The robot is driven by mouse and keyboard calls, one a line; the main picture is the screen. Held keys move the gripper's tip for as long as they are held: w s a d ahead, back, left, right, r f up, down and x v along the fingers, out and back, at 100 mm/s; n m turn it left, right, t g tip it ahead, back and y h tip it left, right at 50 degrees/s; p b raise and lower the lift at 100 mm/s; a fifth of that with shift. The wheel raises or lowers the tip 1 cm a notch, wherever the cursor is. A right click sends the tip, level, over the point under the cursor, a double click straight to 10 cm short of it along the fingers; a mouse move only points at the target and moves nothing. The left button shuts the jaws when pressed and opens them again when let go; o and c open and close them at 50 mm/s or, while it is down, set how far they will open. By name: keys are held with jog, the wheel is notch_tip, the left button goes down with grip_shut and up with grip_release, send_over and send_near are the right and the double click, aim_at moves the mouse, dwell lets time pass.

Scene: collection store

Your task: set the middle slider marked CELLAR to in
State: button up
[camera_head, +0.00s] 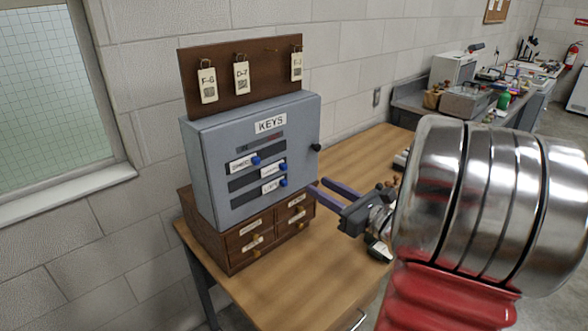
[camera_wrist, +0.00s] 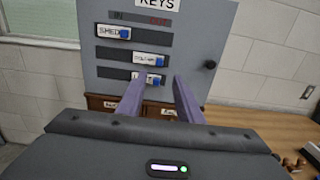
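The grey KEYS cabinet (camera_head: 245,140) has three slots with white-labelled, blue-knobbed sliders. The top slider, SHED (camera_wrist: 113,32), sits at the left, under IN. The middle slider (camera_wrist: 150,59) sits at the right, under the red OUT; its label is too blurred to read fully. It also shows in the head view (camera_head: 272,170). The bottom slider (camera_head: 271,187) is also at the right; my fingers partly cover it in the wrist view. My gripper (camera_wrist: 158,82) is open and empty, its purple fingers apart. In the head view my gripper (camera_head: 316,185) is at the cabinet's lower right.
The cabinet stands on a brown drawer box (camera_head: 250,238) on a wooden table (camera_head: 300,275). A black knob (camera_head: 316,147) sticks out at the cabinet's right edge. Tags hang on a brown board (camera_head: 225,75) behind. Small items lie on the table to the right.

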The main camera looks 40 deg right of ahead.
aim_at(286, 167)
jog(key=w, duration=0.4)
jog(key=w+a, duration=0.1)
jog(key=w, duration=0.7)
jog(key=shift+w+a, duration=0.25)
jog(key=shift+a, duration=0.15)
grip_shut()
